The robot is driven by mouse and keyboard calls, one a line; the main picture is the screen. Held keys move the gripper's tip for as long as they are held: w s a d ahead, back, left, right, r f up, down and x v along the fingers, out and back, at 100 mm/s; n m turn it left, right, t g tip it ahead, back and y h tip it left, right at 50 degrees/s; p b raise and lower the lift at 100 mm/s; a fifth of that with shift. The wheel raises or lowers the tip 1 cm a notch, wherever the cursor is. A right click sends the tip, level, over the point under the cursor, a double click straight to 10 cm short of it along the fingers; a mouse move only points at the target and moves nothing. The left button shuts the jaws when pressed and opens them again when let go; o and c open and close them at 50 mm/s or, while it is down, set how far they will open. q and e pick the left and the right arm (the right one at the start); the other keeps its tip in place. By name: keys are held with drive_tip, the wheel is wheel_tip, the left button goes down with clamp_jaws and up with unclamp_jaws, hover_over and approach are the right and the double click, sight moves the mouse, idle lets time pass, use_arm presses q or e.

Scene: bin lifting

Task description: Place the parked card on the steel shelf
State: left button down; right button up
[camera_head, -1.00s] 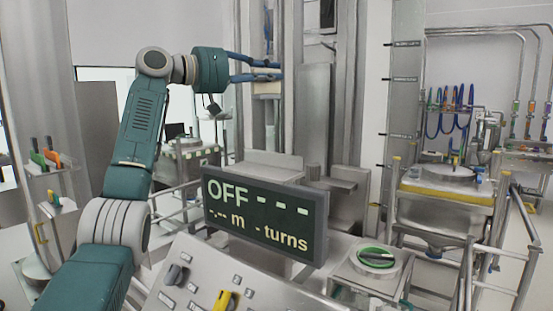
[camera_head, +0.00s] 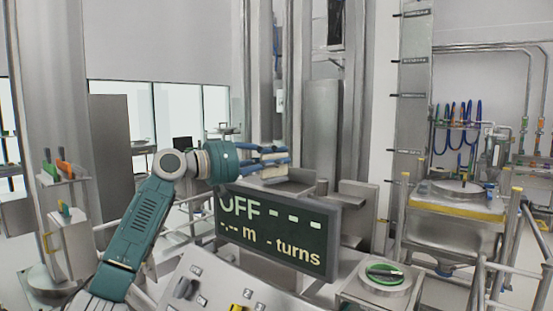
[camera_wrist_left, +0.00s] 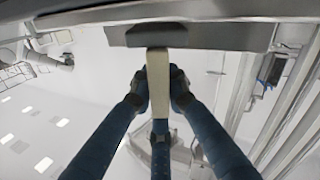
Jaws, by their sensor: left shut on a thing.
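My left gripper (camera_head: 284,158) is shut on a pale cream card (camera_head: 272,173), held behind the display. In the head view, a low steel ledge (camera_head: 353,190) stands to the right of the card. I cannot tell surely which surface is the steel shelf. My right gripper is not in view.
A dark display (camera_head: 275,232) reading OFF stands on the sloped console (camera_head: 215,290) in front of the gripper. Tall steel columns (camera_head: 323,130) rise behind it. A steel stand at left (camera_head: 68,180) bears coloured tags. Railings and a yellow-banded vessel (camera_head: 455,208) are at right.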

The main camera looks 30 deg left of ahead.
use_arm(q)
drive_tip(key=shift+f, duration=0.25)
drive_tip(key=shift+s, duration=0.1)
drive_tip(key=shift+f, duration=0.1)
drive_tip(key=c, duration=1.7)
unclamp_jaws()
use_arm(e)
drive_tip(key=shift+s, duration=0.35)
use_arm(q)
drive_tip(key=shift+r, duration=0.2)
drive_tip(key=shift+s+a+f, duration=0.2)
drive_tip(key=b+v, duration=0.5)
drive_tip(key=v, duration=0.6)
drive_tip(key=shift+s+r+b, duration=0.1)
drive_tip(key=shift+s+b, duration=0.15)
drive_tip(key=shift+b, duration=0.1)
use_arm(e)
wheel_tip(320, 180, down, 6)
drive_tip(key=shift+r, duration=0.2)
